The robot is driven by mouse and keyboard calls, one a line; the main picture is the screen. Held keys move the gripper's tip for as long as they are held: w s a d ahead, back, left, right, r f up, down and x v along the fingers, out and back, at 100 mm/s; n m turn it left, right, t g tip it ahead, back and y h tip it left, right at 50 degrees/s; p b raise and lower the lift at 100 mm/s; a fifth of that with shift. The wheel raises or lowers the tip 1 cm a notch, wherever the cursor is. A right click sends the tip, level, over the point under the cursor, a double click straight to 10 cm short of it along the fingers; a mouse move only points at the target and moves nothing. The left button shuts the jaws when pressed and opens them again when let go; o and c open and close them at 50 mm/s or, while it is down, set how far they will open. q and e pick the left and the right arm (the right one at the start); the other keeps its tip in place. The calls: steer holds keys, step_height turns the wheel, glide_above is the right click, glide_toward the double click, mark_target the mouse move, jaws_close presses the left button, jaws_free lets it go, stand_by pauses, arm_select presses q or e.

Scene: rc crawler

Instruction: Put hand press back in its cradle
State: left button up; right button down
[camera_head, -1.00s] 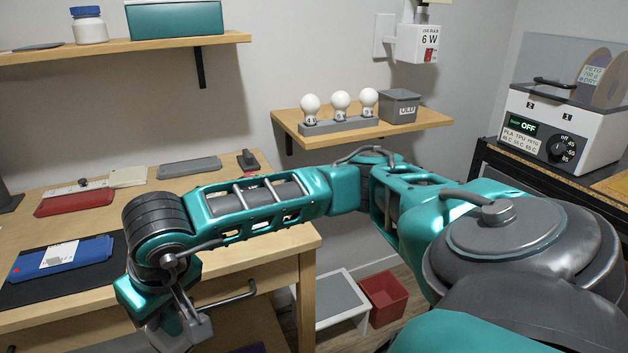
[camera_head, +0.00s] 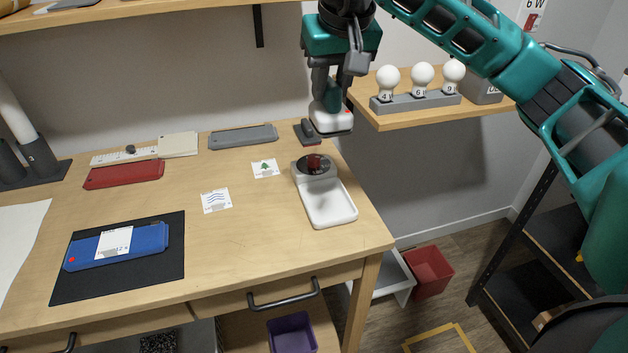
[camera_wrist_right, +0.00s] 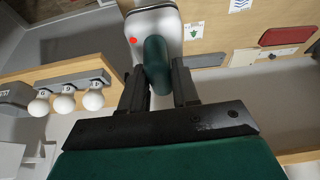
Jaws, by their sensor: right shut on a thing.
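My right gripper (camera_head: 333,88) is shut on the teal handle of the hand press (camera_head: 328,119), which has a whitish body and a dark underside. It is held upright near the desk's back right corner; whether it touches anything is unclear. The right wrist view shows its grey-white body (camera_wrist_right: 158,22) with a red dot, and the green handle between the fingers (camera_wrist_right: 158,75). A small dark grey holder (camera_head: 307,132), which may be the cradle, sits on the desk partly behind the press. My left gripper is not in view.
A white device with a dark head and red knob (camera_head: 322,195) stands just in front. A shelf with several bulbs in a grey rack (camera_head: 418,102) is close on the right. Cards, red and grey plates and a blue plate (camera_head: 118,246) lie on the desk (camera_head: 240,235).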

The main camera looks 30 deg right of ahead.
steer(key=shift+w+d+r, duration=0.25)
steer(key=shift+r, duration=0.1)
step_height(320, 180, down, 19)
steer(key=shift+s+r+b, duration=0.1)
steer(key=shift+s+b, duration=0.05)
steer(key=shift+b, duration=0.4)
steer(key=shift+f, duration=0.35)
steer(key=shift+f, duration=0.2)
steer(key=c, duration=1)
jaws_free()
steer(key=shift+c, duration=0.2)
steer(key=shift+o, duration=1.1)
